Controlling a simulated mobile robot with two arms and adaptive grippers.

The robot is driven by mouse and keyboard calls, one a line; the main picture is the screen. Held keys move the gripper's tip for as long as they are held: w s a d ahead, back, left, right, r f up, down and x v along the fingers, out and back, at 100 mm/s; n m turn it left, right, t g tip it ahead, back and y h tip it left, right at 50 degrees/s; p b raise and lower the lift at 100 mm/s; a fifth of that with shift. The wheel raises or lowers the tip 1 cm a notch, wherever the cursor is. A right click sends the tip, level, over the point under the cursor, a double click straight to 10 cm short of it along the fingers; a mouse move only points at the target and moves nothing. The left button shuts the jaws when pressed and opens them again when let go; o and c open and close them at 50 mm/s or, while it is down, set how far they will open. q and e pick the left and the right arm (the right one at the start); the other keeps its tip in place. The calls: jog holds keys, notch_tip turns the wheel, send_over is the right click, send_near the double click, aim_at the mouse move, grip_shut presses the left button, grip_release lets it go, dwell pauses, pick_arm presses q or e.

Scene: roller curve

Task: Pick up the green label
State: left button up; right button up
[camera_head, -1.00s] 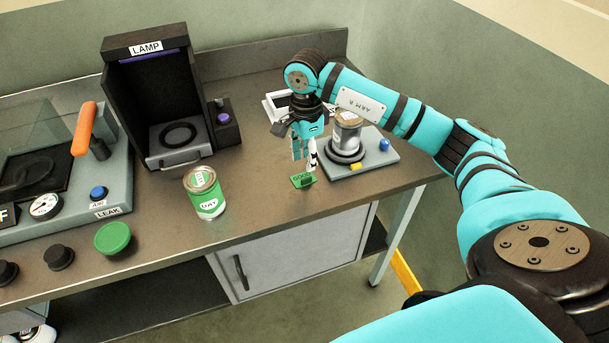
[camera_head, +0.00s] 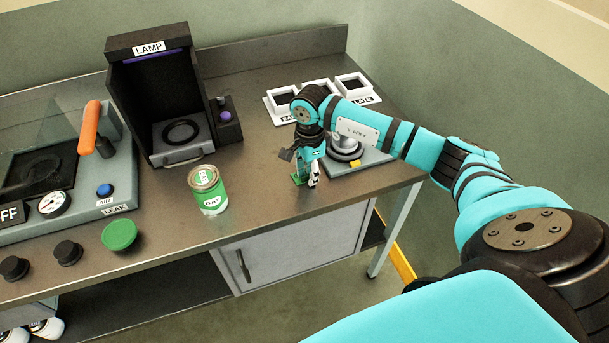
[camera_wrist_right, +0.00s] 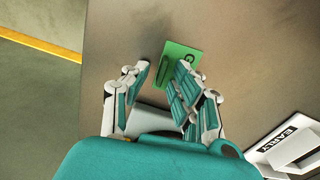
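The green label (camera_wrist_right: 183,60) lies flat on the bench in the right wrist view, with a small raised darker tab on it. My right gripper (camera_wrist_right: 160,75) is open over it, one finger on each side of the tab, the right finger overlapping the label's right part. I cannot tell whether the fingers touch it. In the head view my right gripper (camera_head: 306,180) is low at the bench's front edge area and hides most of the label. My left gripper is not in view.
A green can (camera_head: 209,189) stands left of my right gripper. The grey device with a round platform (camera_head: 345,150) is close on its right, partly hidden by my arm. White trays (camera_head: 318,92) lie behind. A lamp box (camera_head: 150,95) and a leak tester (camera_head: 120,180) stand left.

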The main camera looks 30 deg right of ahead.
grip_shut()
jog(key=shift+r, duration=0.15)
